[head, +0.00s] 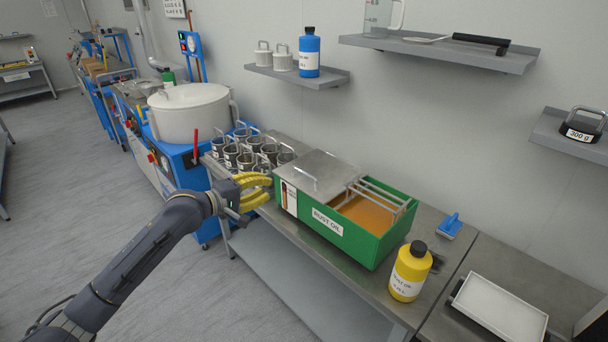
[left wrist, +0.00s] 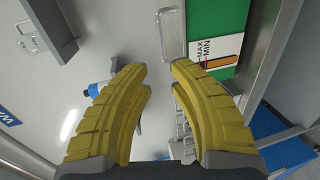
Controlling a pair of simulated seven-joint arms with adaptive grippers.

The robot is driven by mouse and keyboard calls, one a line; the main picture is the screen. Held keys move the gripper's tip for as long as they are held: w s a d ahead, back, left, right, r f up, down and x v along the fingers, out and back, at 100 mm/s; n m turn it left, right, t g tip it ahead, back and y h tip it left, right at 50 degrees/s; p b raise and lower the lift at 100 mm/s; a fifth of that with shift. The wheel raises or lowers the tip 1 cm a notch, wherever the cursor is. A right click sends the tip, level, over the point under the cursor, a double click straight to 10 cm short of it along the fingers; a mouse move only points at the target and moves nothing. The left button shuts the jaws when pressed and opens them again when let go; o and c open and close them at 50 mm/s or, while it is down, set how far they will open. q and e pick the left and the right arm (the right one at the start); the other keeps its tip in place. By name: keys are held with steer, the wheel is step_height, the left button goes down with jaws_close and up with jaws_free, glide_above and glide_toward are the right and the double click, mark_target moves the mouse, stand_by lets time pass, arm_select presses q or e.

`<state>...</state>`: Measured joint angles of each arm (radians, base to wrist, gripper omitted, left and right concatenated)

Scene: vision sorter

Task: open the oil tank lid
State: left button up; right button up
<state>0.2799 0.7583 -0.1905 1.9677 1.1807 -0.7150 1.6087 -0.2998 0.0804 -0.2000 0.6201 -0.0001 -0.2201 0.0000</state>
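The green oil tank (head: 325,222), labelled RUST OIL, stands on the metal bench. Its flat grey lid (head: 322,166) lies over the left part, with a thin metal handle (head: 300,178) near its left edge. The right part is uncovered and shows orange-brown oil (head: 366,214) below a metal rack (head: 378,193). My left gripper (head: 256,190) is beside the tank's left end, its yellow fingers apart and empty. In the left wrist view, the fingers (left wrist: 160,78) are spread; a handle (left wrist: 173,35) and the green wall (left wrist: 222,28) with its MAX/MIN gauge lie ahead. My right gripper is out of view.
Several metal cups (head: 247,156) stand left of the tank, near a large white pot (head: 190,115). A yellow bottle (head: 409,271) stands close to its right front corner. A blue brush (head: 450,226) and a white tray (head: 500,306) are farther right. Shelves (head: 298,74) hang above.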

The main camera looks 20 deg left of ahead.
mark_target(306, 173)
arm_select(q)
steer(key=x, duration=1.7)
steer(key=shift+w, duration=0.25)
steer(key=shift+o, duration=0.3)
jaws_close()
